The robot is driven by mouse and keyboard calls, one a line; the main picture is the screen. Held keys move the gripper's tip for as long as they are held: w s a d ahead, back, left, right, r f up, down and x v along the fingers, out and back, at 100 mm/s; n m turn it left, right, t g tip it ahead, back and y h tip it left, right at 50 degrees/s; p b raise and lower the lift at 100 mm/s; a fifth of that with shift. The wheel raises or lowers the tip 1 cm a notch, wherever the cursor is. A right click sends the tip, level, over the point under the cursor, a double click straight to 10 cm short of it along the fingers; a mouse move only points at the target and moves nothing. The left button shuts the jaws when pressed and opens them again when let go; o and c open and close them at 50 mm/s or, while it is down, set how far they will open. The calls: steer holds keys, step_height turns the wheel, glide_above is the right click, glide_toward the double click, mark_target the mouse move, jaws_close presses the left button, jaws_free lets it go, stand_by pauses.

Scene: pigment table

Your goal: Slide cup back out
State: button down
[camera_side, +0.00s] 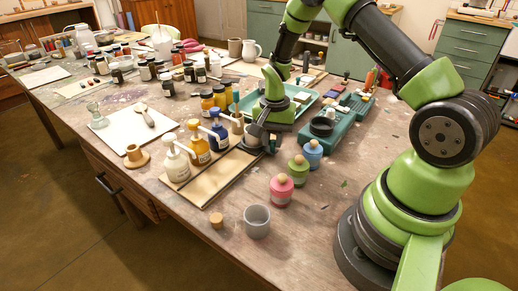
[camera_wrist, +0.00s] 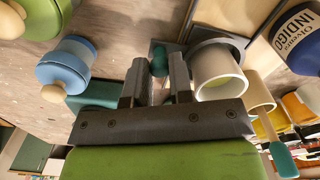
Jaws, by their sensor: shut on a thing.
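A light grey cup (camera_wrist: 216,72) stands upright at the right of my gripper (camera_wrist: 156,75) in the wrist view, pale yellowish-green inside. It seems to rest on a dark round-edged carriage (camera_wrist: 190,36). A small teal knob (camera_wrist: 159,60) shows between my two fingers, and my gripper is shut on it. In the side view my gripper (camera_side: 268,140) is low at the right end of the wooden dispenser board (camera_side: 207,186). There the cup (camera_side: 250,139) shows just left of the fingers, partly hidden by them. The knob is hidden in that view.
White (camera_side: 175,158), yellow (camera_side: 199,148) and blue (camera_side: 219,136) pump bottles line the board's far side. Pink (camera_side: 281,190), green (camera_side: 298,167) and blue (camera_side: 313,153) knobbed jars stand to the right. An empty grey cup (camera_side: 257,222) and a cork (camera_side: 216,220) stand in front.

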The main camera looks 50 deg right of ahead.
steer(key=shift+d, duration=1.95)
steer(key=c, duration=1.3)
jaws_free()
steer(key=shift+r, duration=0.1)
step_height(320, 180, up, 10)
